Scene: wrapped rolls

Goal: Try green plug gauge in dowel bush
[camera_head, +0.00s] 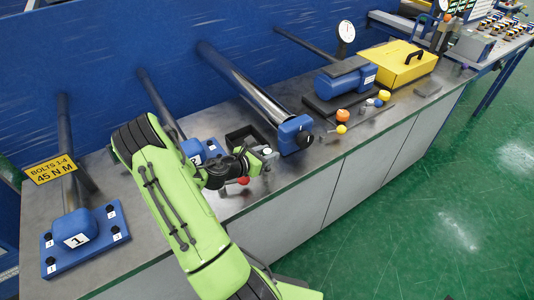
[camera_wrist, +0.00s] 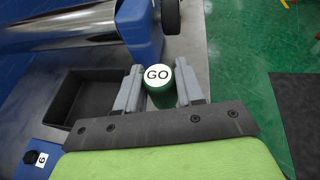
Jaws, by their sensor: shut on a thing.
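The green plug gauge (camera_wrist: 161,97) stands between my gripper's fingers in the wrist view, its white end cap marked GO facing the camera. My gripper (camera_wrist: 160,88) is shut on it, one grey finger on each side. In the head view my gripper (camera_head: 262,157) is over the bench, near its front edge, just in front of a black tray. Little of the gauge can be made out there. I cannot pick out the dowel bush for certain in either view. The gauge's lower end is hidden in the wrist view.
The black open tray (camera_wrist: 88,98) lies left of the gauge. A blue block (camera_head: 294,134) on the chrome roll (camera_head: 240,83) stands close by. A red knob (camera_head: 243,181) is below my gripper. Orange and yellow knobs, a blue cylinder (camera_head: 345,79) and a yellow case (camera_head: 401,66) are further right.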

